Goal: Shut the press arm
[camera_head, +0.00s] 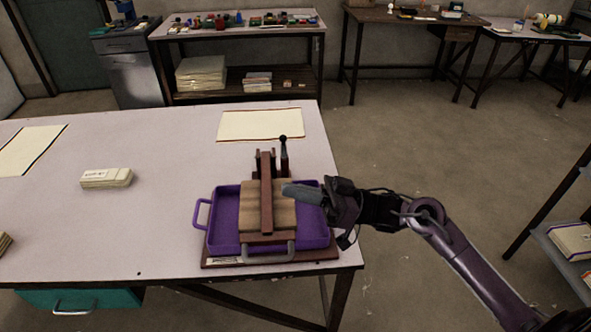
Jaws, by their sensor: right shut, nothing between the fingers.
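The press stands near the right end of the white table. Its brown press arm (266,205) lies lengthwise over a wooden block (251,208) in a purple tray (224,222). A black-knobbed lever (284,158) stands upright at the back of the press. A grey handle (268,254) is at the front. My right gripper (290,190) is shut and empty, with its fingers over the right part of the block, close to the press arm. I cannot tell if it touches the block or arm. My left gripper is not in view.
The white table (130,225) holds a small stack of cards (106,179) on the left and a cream sheet (260,124) behind the press. Its right edge is close to the press. A shelf (565,240) stands at the right. Open floor lies between.

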